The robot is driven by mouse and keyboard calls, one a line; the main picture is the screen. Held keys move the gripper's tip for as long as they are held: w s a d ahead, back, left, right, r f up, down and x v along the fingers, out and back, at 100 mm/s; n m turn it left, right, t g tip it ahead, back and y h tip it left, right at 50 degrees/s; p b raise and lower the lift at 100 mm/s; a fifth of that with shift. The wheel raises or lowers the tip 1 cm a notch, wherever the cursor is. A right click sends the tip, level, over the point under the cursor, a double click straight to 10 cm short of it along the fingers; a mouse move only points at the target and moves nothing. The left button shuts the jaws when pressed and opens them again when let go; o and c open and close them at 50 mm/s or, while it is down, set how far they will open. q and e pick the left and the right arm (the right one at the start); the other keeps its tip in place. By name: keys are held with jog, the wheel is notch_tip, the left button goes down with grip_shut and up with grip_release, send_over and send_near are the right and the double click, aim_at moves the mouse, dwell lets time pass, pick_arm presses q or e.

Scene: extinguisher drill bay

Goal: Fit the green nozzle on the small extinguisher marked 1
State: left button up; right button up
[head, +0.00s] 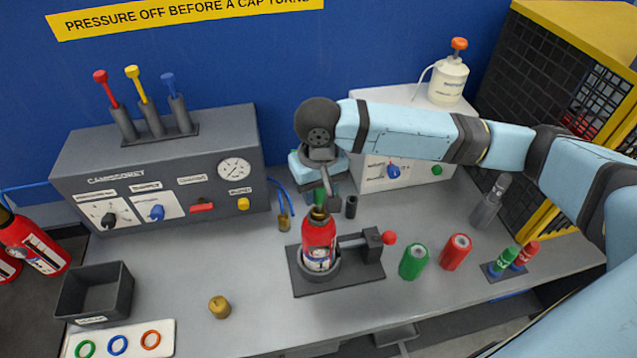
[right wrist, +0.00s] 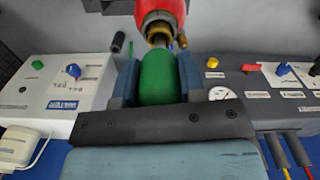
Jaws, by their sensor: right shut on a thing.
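A small red extinguisher (head: 318,238) stands upright in the round holder of a dark clamp base (head: 305,288) at the middle of the bench. I cannot read a number on it. My right gripper (head: 319,188) is just behind its top, shut on a green rounded piece, which I take for the green nozzle (right wrist: 158,78). In the right wrist view the red extinguisher (right wrist: 160,12) and its brass neck lie just beyond the green piece. I cannot tell whether they touch. My left gripper is not in view.
The clamp's red-knobbed handle (head: 389,238) points right. A green can (head: 414,262) and a red can (head: 456,251) stand beyond it. A brass cap (head: 219,307) and a dark bin (head: 97,292) are left. A gauge console (head: 165,175) stands at the back. The front middle is clear.

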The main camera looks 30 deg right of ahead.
aim_at(319, 201)
jog(key=shift+f, duration=1.6)
jog(key=o, duration=1.1)
notch_tip(319, 201, up, 14)
jog(key=shift+f+b, duration=0.15)
jog(key=shift+b, duration=0.6)
